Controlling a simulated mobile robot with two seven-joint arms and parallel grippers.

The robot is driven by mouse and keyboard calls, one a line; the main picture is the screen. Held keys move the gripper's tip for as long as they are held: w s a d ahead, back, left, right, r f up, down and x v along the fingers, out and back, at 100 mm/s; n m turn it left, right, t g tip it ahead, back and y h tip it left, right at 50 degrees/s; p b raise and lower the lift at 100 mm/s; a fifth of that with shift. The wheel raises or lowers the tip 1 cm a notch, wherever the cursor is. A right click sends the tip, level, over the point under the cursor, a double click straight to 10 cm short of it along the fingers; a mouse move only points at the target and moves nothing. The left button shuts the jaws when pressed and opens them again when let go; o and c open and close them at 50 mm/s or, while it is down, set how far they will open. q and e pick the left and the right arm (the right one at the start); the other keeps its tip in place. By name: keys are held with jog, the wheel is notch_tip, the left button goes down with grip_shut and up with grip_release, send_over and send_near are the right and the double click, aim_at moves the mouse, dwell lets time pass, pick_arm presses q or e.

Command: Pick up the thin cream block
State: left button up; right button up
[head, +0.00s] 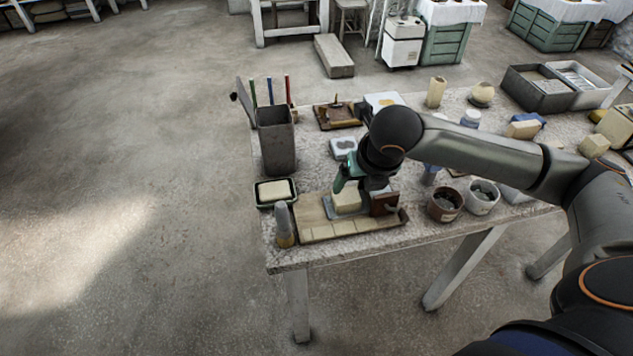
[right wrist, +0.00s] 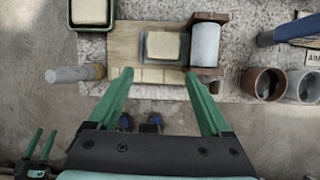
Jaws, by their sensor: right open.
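A cream block (head: 347,200) lies on a grey plate on a wooden board, near the table's front edge. In the right wrist view this cream block (right wrist: 164,46) lies ahead of the fingertips, about midway between them. A second cream block (head: 275,190) lies in a dark green tray to the left; I cannot tell from thickness alone which is the thin one. My right gripper (head: 358,187) is over the board, open and empty; the right wrist view shows its green fingers (right wrist: 158,74) spread apart. My left gripper (right wrist: 45,132) shows at that view's lower left, its fingers apart and empty.
A grey-tipped bottle (head: 284,225) is left of the board. A tall grey container (head: 276,140) stands behind the tray. Cups (head: 445,205) stand to the right.

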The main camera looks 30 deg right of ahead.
send_over(347, 197)
jog(key=s, duration=0.3)
jog(key=shift+n, duration=0.3)
jog(key=f+b, duration=0.1)
jog(key=f, duration=0.4)
jog(key=shift+a+f, duration=0.15)
jog(key=shift+a, duration=0.05)
jog(key=shift+x, duration=2.95)
jog(key=shift+w, duration=0.2)
jog(key=shift+c, duration=0.3)
jog(key=c, duration=1.2)
